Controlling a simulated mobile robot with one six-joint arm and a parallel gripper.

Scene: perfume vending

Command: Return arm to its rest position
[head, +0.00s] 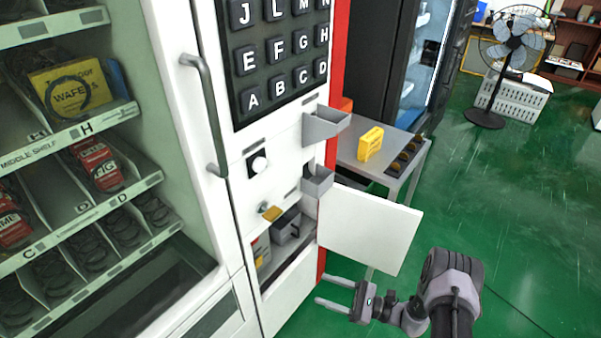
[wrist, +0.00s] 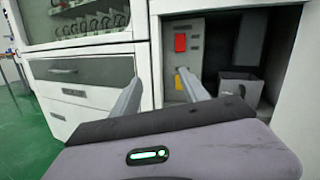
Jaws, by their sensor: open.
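My gripper (head: 335,292) is in the lower middle of the head view, in front of the vending machine (head: 221,205). Its two fingers are apart with nothing between them, and they point left toward the lower part of the machine. In the wrist view my gripper (wrist: 160,90) faces the machine's open compartment, with its fingers in front of the compartment's left side. My arm (head: 450,285) reaches in from the bottom right of the head view.
The small white door (head: 370,228) stands open just above my gripper. A grey bin (wrist: 240,88) sits inside the compartment. A side table (head: 408,165) holds a yellow item (head: 370,144). Green floor (head: 520,220) is clear to the right; a fan (head: 510,45) stands farther back.

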